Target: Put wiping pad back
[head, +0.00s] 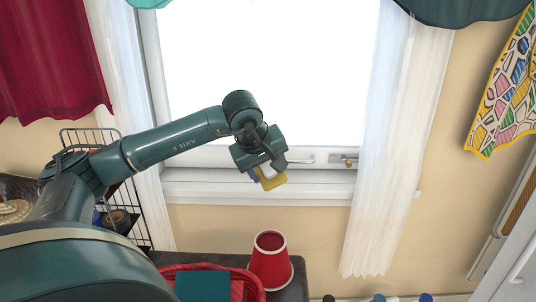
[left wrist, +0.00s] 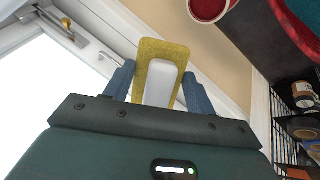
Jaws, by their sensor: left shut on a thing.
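The wiping pad (head: 271,178) is yellow with a pale grip on its back. In the head view it hangs from my left gripper (head: 262,168), in front of the window sill. In the left wrist view the yellow pad (left wrist: 158,51) and its white grip sit between the two blue fingers of my left gripper (left wrist: 158,88). The gripper is shut on the pad by its white grip. My right gripper is not in view.
A red cup-shaped container (head: 270,262) and a red basket (head: 250,284) with a teal item stand on a dark surface below. A wire rack (head: 140,228) is at left. The window has white curtains (head: 385,150) and a handle close to my gripper.

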